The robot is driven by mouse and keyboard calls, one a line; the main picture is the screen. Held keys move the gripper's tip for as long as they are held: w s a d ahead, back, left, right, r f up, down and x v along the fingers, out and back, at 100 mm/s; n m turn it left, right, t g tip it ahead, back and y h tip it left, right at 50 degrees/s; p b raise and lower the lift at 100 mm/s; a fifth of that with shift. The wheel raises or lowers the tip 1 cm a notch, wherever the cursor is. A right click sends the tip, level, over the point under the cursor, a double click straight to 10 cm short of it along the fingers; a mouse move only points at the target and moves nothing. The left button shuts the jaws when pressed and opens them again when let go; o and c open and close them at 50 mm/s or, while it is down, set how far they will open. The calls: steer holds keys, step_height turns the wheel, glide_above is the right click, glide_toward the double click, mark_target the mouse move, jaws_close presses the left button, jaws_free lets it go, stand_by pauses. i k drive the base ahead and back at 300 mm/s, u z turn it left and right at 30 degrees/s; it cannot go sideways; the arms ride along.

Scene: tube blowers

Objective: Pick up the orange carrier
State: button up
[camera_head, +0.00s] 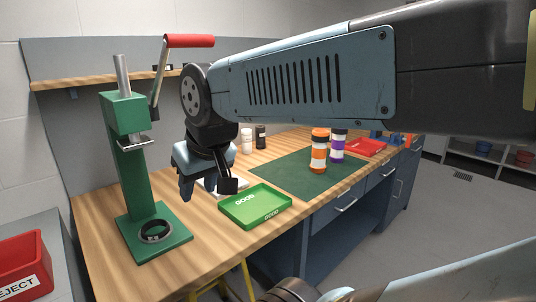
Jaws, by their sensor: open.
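The orange carrier (319,151) is an orange and white banded cylinder. It stands upright on the green mat (285,170). My gripper (208,189) hangs above the left part of the bench, well to the left of the orange carrier. Its jaws point down and are open, with nothing seen held between them. Part of my arm crosses above the carriers.
A green GOOD tray (255,215) lies right of my gripper. A green press (128,150) with a red handle stands left. A red tray (367,147) lies at the back right. A red REJECT bin (22,262) is at lower left. Small bottles (260,137) stand behind.

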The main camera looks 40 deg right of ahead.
mark_target(320, 136)
steer(key=u, duration=1)
steer(key=k, duration=1.55)
steer(key=z, duration=2.1)
steer(key=i, duration=1.05)
steer(key=z, duration=0.05)
